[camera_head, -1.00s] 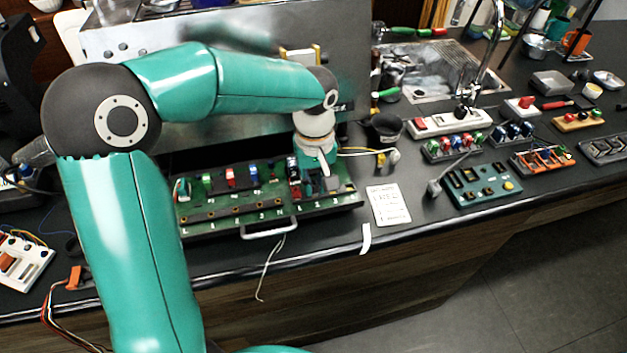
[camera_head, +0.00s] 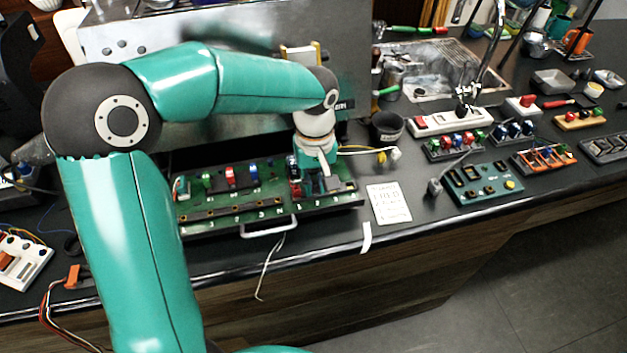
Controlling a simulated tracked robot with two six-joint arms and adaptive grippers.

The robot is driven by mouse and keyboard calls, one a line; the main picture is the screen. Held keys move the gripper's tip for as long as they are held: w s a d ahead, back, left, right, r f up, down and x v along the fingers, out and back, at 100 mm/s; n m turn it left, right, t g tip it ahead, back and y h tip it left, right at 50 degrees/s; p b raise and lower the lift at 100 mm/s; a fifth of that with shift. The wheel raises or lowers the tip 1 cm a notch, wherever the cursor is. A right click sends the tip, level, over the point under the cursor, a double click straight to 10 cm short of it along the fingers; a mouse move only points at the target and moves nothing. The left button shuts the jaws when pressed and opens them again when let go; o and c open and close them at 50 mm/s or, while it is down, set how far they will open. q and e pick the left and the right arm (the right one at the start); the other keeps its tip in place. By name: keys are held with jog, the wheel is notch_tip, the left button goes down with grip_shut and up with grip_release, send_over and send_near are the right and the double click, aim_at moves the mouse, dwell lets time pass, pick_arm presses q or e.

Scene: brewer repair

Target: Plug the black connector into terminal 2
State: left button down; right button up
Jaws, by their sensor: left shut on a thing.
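The green terminal board (camera_head: 340,199) lies at the counter's front edge, below the steel machine. Upright plugs stand along its back row: a green one (camera_head: 207,182), a red one (camera_head: 231,176) and a blue one (camera_head: 253,173). My left gripper (camera_head: 308,186) points down over the right part of the board. It is shut on a small dark piece, seemingly the black connector, mostly hidden by the fingers. I cannot tell whether this piece touches a socket. The number of the terminal below it is not readable. My right gripper is out of view.
A white handle (camera_head: 268,229) juts from the board's front. A printed card (camera_head: 388,203) lies right of it. A dark cup (camera_head: 386,127), a teal panel (camera_head: 482,185) and a power strip (camera_head: 450,121) stand further right. A pale cable with a yellow-and-white end (camera_head: 386,156) lies behind the card.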

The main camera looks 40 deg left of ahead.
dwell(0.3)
pick_arm(q)
jog(key=c, duration=1.1)
grip_release()
notch_tip(320, 180, up, 12)
jog(key=shift+f, duration=0.1)
